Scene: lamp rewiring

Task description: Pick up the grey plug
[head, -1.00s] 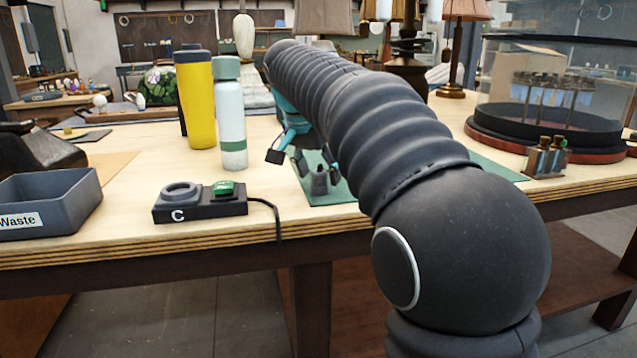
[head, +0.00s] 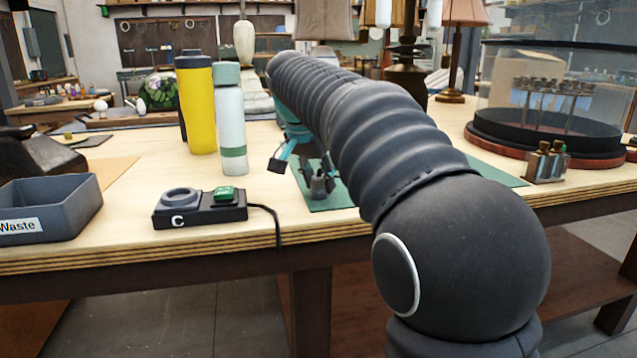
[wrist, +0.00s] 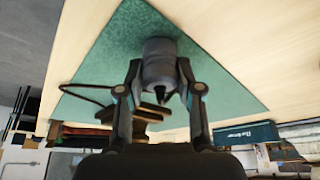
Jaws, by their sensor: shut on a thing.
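The grey plug (wrist: 159,60) is a short grey cylinder with a dark narrow end, between my two fingertips in the wrist view. My gripper (wrist: 161,75) is shut on it, one finger against each side. In the head view the plug (head: 318,188) shows small and dark over the green mat (head: 335,202), with my gripper (head: 317,175) around it. The mat also fills the middle of the wrist view (wrist: 130,38). I cannot tell whether the plug still touches the mat.
A dark box marked C (head: 205,210) with a cord stands left of the mat. A grey Waste bin (head: 85,205) is further left. A pale bottle (head: 231,115) and a yellow one (head: 198,105) stand behind. A glass display case (head: 560,95) is at right.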

